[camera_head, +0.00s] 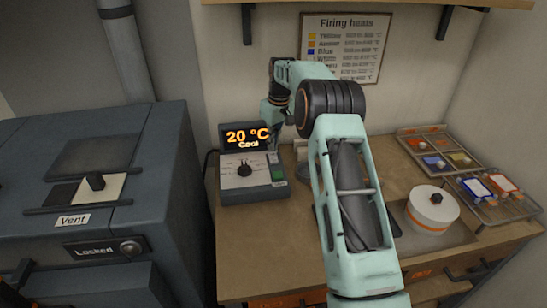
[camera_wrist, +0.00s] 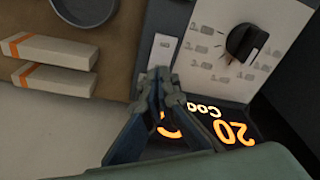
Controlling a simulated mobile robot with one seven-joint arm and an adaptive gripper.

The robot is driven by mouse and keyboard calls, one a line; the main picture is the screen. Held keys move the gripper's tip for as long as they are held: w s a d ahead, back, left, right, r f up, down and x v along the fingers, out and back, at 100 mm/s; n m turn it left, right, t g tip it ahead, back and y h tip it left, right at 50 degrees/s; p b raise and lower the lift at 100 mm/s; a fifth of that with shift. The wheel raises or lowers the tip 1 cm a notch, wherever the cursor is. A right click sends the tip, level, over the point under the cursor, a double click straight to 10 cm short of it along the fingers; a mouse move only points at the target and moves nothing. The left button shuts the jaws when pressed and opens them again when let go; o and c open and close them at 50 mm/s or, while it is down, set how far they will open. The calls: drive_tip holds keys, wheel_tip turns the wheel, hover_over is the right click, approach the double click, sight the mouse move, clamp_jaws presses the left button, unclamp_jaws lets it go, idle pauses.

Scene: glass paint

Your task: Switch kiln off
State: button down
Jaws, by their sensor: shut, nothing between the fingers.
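The kiln controller (camera_head: 253,183) is a grey box beside the kiln (camera_head: 75,160). Its display (camera_head: 247,137) glows orange and reads 20 °C, Cool. Its black knob (camera_head: 244,170) also shows in the wrist view (camera_wrist: 245,42). A green part (camera_head: 278,174) is at the right of its face. In the wrist view a pale narrow switch (camera_wrist: 163,50) sits on the panel's edge strip. My gripper (camera_wrist: 160,78) is shut and empty, its fingertips close to that switch; I cannot tell if they touch. The fingers cover part of the display.
The kiln front reads Locked, with a Vent slider (camera_head: 96,181) on top. On the bench (camera_head: 260,240), a white round pot (camera_head: 432,209), a colour tray (camera_head: 438,150) and a wire rack (camera_head: 497,196) stand at right. Two pale blocks (camera_wrist: 50,65) lie near my gripper.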

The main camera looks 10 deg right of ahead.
sight(273, 154)
drive_tip(key=shift+f+b, duration=0.55)
drive_tip(key=shift+f, duration=0.6)
idle(0.4)
drive_tip(key=shift+r, duration=0.1)
drive_tip(key=shift+r+p, duration=2.7)
drive_tip(key=shift+r, duration=0.8)
